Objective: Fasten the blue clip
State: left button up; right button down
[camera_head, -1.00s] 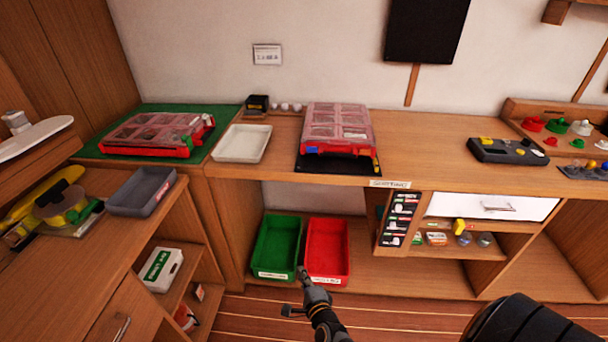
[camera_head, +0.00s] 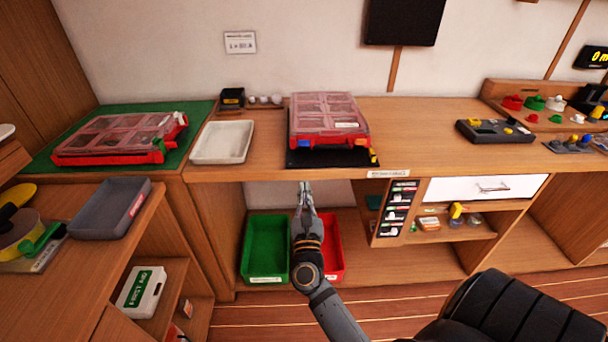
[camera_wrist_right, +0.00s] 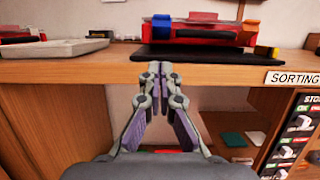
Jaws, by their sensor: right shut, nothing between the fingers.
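The blue clip (camera_head: 304,144) is on the front face of a red organizer case with a clear lid (camera_head: 328,106), which sits on a black mat (camera_head: 332,158) at the front of the bench. In the right wrist view the blue clip (camera_wrist_right: 161,27) is at the case's left front, and an orange clip (camera_wrist_right: 250,27) is at its right. I cannot tell whether the blue clip is fastened. My right gripper (camera_head: 304,186) is shut and empty, in front of and below the bench edge, apart from the case. It also shows in the right wrist view (camera_wrist_right: 160,68). My left gripper is not in view.
A white tray (camera_head: 222,142) lies left of the case. A second red case (camera_head: 120,139) rests on a green mat (camera_head: 45,163). Green (camera_head: 265,248) and red (camera_head: 333,243) bins stand below. The bench right of the black mat is clear up to a dark device (camera_head: 494,131).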

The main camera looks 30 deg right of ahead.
aim_at(304, 168)
jog(key=p+x, duration=0.2)
jog(key=x, duration=0.5)
jog(key=shift+w+d+r, duration=0.2)
jog(key=shift+w+r, duration=0.05)
jog(key=shift+w+d+r+p, duration=0.25)
jog(key=shift+w+r+p, duration=0.15)
jog(key=shift+r+p, duration=0.1)
jog(key=shift+w+d+r+p, duration=0.25)
jog(key=shift+w+r+p, duration=0.2)
jog(key=shift+r, duration=0.1)
jog(key=shift+w+d+r, duration=0.15)
jog(key=shift+w+r, duration=0.1)
jog(key=shift+r, duration=0.3)
jog(key=shift+w, duration=0.1)
jog(key=shift+p, duration=0.3)
